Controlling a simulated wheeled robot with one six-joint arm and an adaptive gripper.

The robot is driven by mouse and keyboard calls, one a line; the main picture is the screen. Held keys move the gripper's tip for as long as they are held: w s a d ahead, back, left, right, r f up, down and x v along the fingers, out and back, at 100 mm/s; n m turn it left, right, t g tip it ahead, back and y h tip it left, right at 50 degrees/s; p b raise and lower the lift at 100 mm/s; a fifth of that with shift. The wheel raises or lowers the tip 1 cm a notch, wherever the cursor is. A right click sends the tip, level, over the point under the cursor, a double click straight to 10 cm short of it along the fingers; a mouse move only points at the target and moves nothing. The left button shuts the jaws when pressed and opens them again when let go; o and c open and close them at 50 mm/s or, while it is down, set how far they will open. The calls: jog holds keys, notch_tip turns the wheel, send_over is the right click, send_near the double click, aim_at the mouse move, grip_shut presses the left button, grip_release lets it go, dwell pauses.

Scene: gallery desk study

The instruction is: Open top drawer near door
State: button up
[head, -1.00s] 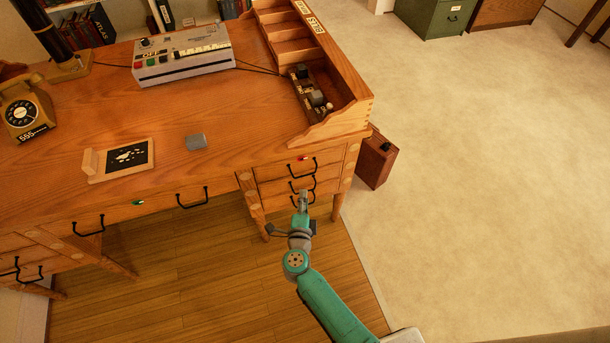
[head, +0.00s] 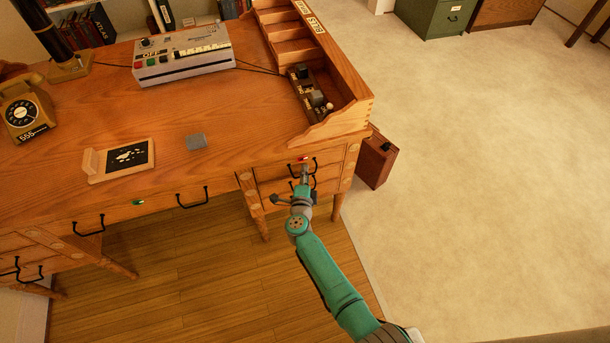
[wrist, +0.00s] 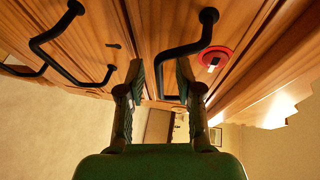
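The right pedestal of the wooden desk has a stack of drawers with black bar handles. The top drawer (head: 275,170) bears a small red light (head: 303,158), which also shows in the wrist view (wrist: 213,58). My gripper (head: 305,170) is in front of this drawer, covering part of its handle. In the wrist view my gripper (wrist: 160,78) is open, with its two fingers apart. The top drawer's bent black handle (wrist: 185,50) reaches into the gap between the fingertips; contact cannot be told. The drawer looks shut.
A lower drawer handle (wrist: 70,60) is left of the fingers in the wrist view. A wide middle drawer with a green light (head: 138,202) is to the left. A brown case (head: 376,160) stands right of the desk. Carpet (head: 480,180) on the right is clear.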

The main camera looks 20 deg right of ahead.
grip_shut()
jog(key=shift+s, duration=0.1)
